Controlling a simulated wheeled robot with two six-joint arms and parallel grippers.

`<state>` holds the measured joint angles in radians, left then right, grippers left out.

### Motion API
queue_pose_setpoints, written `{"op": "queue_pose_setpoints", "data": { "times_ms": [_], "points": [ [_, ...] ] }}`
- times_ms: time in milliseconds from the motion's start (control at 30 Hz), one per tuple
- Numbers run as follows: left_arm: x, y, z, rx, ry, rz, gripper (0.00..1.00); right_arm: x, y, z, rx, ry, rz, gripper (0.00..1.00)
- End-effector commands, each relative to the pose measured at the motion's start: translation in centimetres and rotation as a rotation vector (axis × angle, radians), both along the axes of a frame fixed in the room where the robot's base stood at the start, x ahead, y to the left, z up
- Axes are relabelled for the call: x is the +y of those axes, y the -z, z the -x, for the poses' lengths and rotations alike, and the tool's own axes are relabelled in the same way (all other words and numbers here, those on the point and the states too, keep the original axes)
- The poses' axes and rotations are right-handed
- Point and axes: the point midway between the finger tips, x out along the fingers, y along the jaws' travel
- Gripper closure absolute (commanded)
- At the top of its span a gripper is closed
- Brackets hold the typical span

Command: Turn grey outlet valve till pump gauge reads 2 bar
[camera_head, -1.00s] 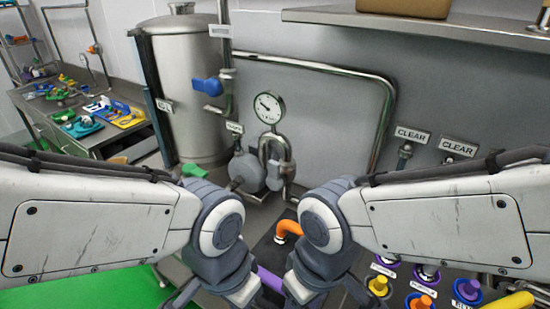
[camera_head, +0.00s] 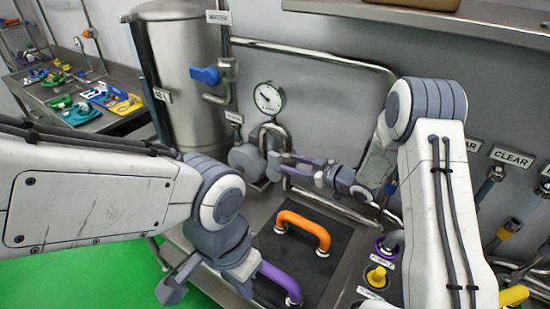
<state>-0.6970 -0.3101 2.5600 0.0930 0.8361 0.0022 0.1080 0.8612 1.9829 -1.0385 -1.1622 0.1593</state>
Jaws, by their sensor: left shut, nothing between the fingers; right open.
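The round white pump gauge (camera_head: 268,97) is on the pipe above the grey pump (camera_head: 243,160). Its dark needle points to the upper left; the figures are too small to read. My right gripper (camera_head: 284,168) is open at the bent pipe under the gauge, pointing left. The grey outlet valve there is mostly hidden by the gripper, and I cannot tell whether the fingers touch it. My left gripper (camera_head: 208,287) is shut and empty, low in the picture, left of the purple handle and away from the pump.
An orange handle (camera_head: 303,225) and a purple handle (camera_head: 280,281) stand on a black mat (camera_head: 322,262). A steel tank (camera_head: 190,75) with a blue valve handle (camera_head: 205,75) stands behind. Yellow and purple knobs lie below my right forearm.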

Motion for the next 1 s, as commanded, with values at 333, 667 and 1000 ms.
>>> {"op": "queue_pose_setpoints", "data": {
  "times_ms": [333, 667, 1000],
  "points": [
    [0.0, -0.6, 0.0, 0.0, 0.0, 0.0, 1.0, -2.7, 0.8, 2.4, -0.066, -0.122, -0.253, 0.45],
    [0.0, -3.0, 0.0, 0.0, 0.0, 0.0, 1.0, 1.6, 0.5, -0.2, -0.068, -0.129, -0.259, 0.45],
    [0.0, -4.6, 0.0, 0.0, 0.004, 0.0, 1.0, 5.5, 0.7, -3.0, -0.069, -0.125, -0.258, 0.45]
  ]
}}
